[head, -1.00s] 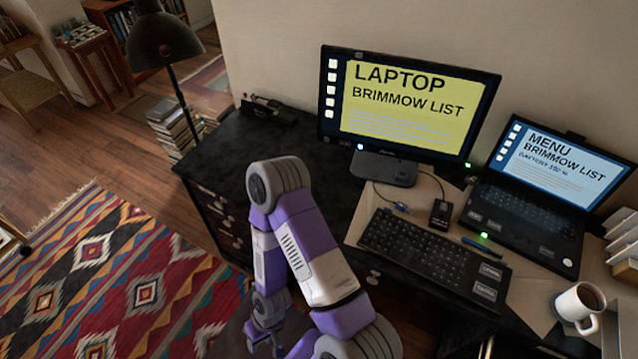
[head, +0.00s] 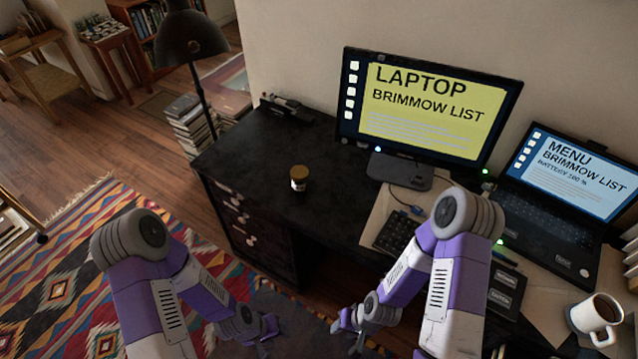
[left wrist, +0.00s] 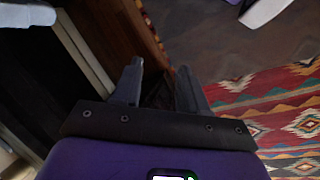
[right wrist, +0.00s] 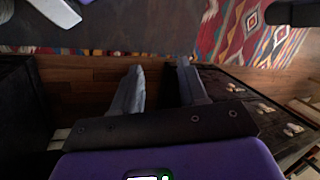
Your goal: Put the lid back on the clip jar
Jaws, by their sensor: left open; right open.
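A small jar (head: 299,178) with a pale label and a brownish-gold top stands upright on the black desk, left of the monitor. Whether that top is a lid or an open mouth is too small to tell. No separate lid can be made out. My left gripper (head: 266,342) is low in front of the desk, below the jar in the head view; its fingers are apart and empty in the left wrist view (left wrist: 160,70). My right gripper (head: 350,328) is to its right, also low before the desk; its fingers are apart and empty in the right wrist view (right wrist: 160,68).
The black desk (head: 255,150) is clear around the jar. A monitor (head: 425,105), keyboard (head: 392,235), laptop (head: 565,190) and mug (head: 597,318) occupy its right side. A lamp (head: 190,40) and book stacks (head: 190,125) stand beyond its left end.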

